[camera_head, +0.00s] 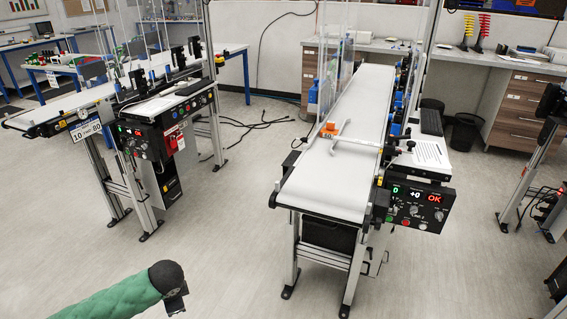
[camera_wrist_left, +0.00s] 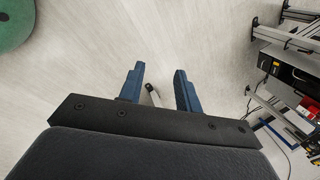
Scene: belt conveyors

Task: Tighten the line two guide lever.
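A belt conveyor (camera_head: 335,185) stands right of centre in the head view. A small orange part (camera_head: 329,130) sits at its left edge, beside a pale bent bar (camera_head: 357,141) reaching over the belt. I cannot tell whether either is the guide lever, or which conveyor is line two. My left gripper (camera_head: 176,302) is low at the left, over floor, well short of both conveyors. In the left wrist view its two blue fingers (camera_wrist_left: 159,72) are apart with nothing held between them. My right gripper is in neither view.
The near conveyor's control panel (camera_head: 421,206) has lit displays, one reading OK. A second conveyor (camera_head: 75,105) with its own panel (camera_head: 168,130) stands at the left. Cables (camera_head: 262,123) lie on the floor behind.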

